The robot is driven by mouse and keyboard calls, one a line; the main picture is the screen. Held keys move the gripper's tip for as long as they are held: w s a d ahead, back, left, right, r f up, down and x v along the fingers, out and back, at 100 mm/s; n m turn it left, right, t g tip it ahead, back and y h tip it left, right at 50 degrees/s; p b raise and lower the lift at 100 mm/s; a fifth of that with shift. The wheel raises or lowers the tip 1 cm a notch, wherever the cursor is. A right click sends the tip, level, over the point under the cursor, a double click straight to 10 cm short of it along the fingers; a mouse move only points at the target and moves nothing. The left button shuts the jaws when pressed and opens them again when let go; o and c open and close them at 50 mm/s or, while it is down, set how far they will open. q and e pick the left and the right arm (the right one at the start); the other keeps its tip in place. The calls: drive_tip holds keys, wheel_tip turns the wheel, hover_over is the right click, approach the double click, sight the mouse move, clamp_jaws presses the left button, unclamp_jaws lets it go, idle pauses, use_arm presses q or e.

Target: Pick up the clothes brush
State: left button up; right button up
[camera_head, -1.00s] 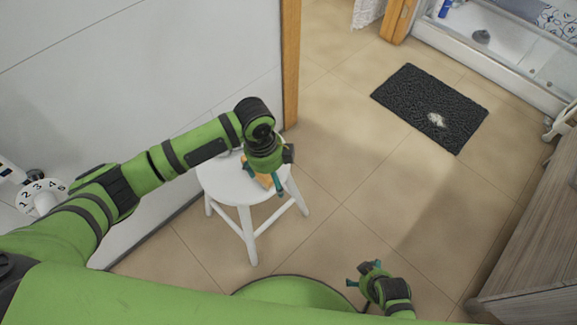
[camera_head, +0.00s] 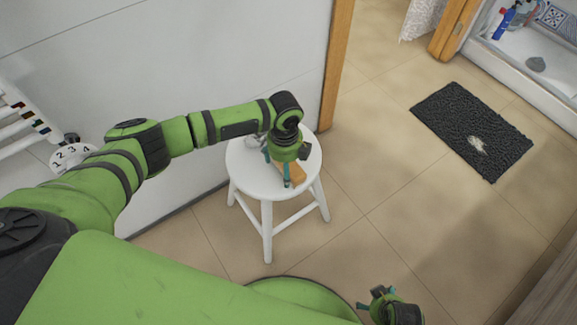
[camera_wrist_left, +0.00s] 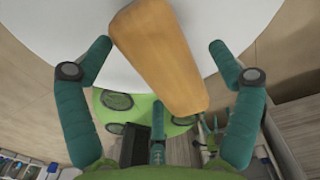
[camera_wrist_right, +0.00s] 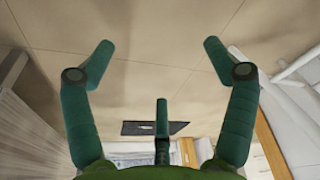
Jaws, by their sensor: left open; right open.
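The clothes brush (camera_head: 297,175) has an orange-brown wooden handle and lies on the white stool (camera_head: 240,167). My left gripper (camera_head: 277,167) is open above the stool, close to the brush and partly covering it in the head view. The bristles are not visible. My right gripper (camera_head: 375,300) is open and empty, low over the floor; its spread fingers (camera_wrist_right: 153,50) show in its wrist view.
A white wall (camera_head: 220,60) stands right behind the stool, with a wooden door frame (camera_head: 336,65) at its end. A dark mat (camera_head: 470,135) lies on the tiled floor at right. A white towel rack (camera_head: 20,120) is at left. Floor right of the stool is free.

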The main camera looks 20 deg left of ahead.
use_arm(q)
drive_tip(key=c, duration=1.5)
drive_tip(key=shift+r, duration=0.1)
